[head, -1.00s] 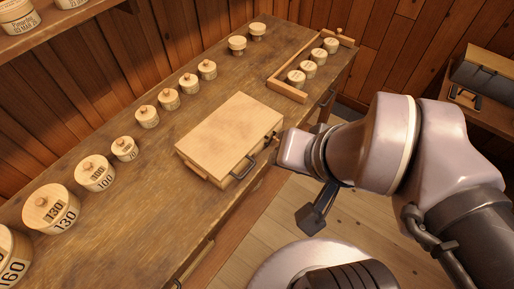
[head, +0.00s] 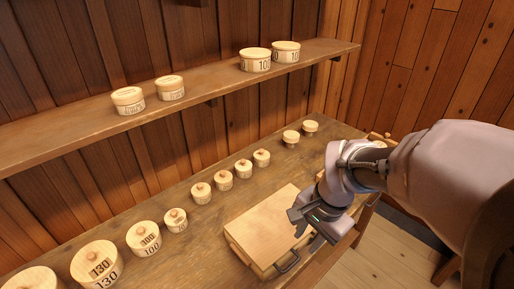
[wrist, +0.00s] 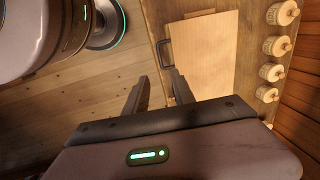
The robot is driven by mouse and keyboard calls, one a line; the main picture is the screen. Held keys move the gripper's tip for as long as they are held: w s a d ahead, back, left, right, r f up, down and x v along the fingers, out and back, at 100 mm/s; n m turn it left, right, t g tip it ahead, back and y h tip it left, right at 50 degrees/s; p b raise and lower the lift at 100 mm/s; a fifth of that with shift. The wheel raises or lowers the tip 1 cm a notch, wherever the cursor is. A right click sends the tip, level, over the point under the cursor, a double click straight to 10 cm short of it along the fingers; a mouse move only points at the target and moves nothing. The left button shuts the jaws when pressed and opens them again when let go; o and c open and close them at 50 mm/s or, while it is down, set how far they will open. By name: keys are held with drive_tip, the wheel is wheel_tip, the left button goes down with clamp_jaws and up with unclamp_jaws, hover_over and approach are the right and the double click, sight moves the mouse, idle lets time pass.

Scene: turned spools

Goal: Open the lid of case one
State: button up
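A flat light-wood case (head: 262,228) lies on the workbench with its lid shut. A dark handle (head: 288,262) is on its front side. The wrist view shows the case lid (wrist: 207,50) and the handle (wrist: 163,52) at its left edge. My gripper (head: 308,228) is at the case's right front edge in the head view and hides part of that side. In the wrist view my gripper (wrist: 158,86) has its two fingers apart with nothing between them, close to the handle side. I cannot tell whether a finger touches the case.
Several round lidded wooden boxes (head: 201,193) stand in a row along the workbench (head: 205,235) behind and left of the case. A wall shelf (head: 200,108) with more boxes (head: 255,60) hangs above. Wooden floor (wrist: 60,110) is open beside the bench.

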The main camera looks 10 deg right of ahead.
sight(292, 265)
drive_tip(key=f+b, duration=0.2)
drive_tip(key=f, duration=0.3)
drive_tip(key=w+a+f+b, duration=0.1)
drive_tip(key=f+b, duration=0.1)
drive_tip(key=f, duration=0.2)
drive_tip(key=w+f+b, duration=0.1)
drive_tip(key=f, duration=0.4)
drive_tip(key=shift+a+f+b, duration=0.2)
drive_tip(key=shift+f+b, duration=0.1)
drive_tip(key=shift+b, duration=0.1)
clamp_jaws()
idle(0.4)
